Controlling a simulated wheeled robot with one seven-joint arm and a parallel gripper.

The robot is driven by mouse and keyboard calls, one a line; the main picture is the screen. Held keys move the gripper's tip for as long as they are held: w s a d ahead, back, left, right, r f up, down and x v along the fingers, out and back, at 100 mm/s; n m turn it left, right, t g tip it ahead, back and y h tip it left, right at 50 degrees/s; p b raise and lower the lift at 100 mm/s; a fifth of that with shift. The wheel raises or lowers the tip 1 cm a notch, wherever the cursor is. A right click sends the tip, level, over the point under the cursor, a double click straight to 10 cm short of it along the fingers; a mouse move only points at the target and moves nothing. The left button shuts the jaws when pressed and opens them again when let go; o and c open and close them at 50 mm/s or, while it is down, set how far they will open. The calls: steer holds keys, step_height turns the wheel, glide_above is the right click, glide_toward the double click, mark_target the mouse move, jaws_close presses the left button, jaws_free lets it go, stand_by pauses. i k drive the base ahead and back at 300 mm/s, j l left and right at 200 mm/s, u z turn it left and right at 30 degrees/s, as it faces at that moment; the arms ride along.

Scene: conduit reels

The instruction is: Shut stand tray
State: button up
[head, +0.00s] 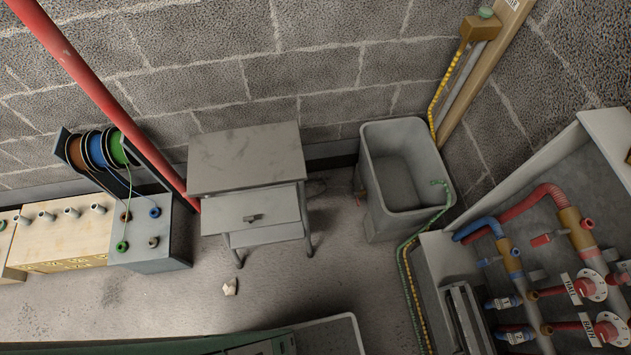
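A grey metal stand (245,160) with a scuffed flat top stands against the block wall, left of the middle of the head view. Its tray (228,212) shows below the top's front edge as a pale grey face with a small dark handle (252,218). No inside of the tray shows clearly, so I cannot tell how far out it sits. A lower panel and thin legs show beneath it. My gripper is not in view, and nothing is seen touching the handle.
A grey tub (376,200) stands right of the stand. A red pipe (100,92) slants down at its left, near a rack of coloured reels (98,150). A small pale lump (230,286) lies on the floor. Pipes and valves (545,250) fill the right. Floor before the stand is mostly clear.

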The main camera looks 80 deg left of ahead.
mark_target(280, 205)
steer(key=u, duration=2.9)
